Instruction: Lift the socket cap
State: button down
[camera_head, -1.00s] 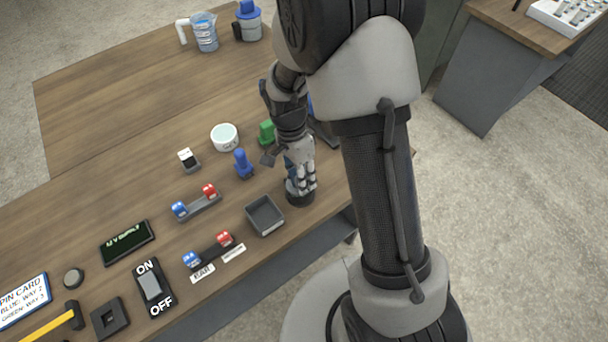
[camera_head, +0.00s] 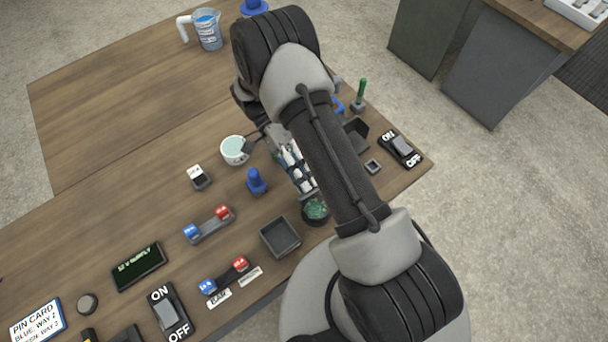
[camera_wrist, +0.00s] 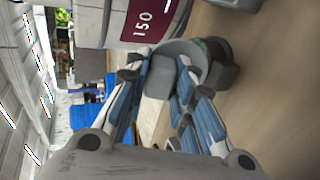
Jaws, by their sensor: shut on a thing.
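The socket (camera_head: 316,211) is a dark round body near the front table edge, and its green inside shows in the head view. It also shows in the wrist view (camera_wrist: 222,62), dark green and grey. My gripper (camera_head: 306,188) is just above and behind the socket, its fingers angled down towards it. In the wrist view my gripper (camera_wrist: 162,74) is shut on the grey socket cap (camera_wrist: 160,78), which is tilted up beside the socket opening. Whether the cap still joins the socket at a hinge I cannot tell.
A dark open tray (camera_head: 280,237) and a blue knob (camera_head: 256,182) stand left of the socket. A white round cup (camera_head: 235,150) is further back. A dark ON/OFF switch (camera_head: 401,148) lies at the right table end. My arm hides part of the table.

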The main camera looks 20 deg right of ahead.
jog(key=shift+w+a+f+g+h+b, duration=0.15)
jog(key=shift+w+f+g+h+b, duration=0.15)
jog(key=shift+w+g+b, duration=0.5)
jog(key=shift+s+r+b, duration=0.1)
jog(key=shift+s+b, duration=0.1)
jog(key=shift+b, duration=0.1)
jog(key=c, duration=1.4)
grip_release()
jog(key=shift+o, duration=0.2)
jog(key=shift+r, duration=0.1)
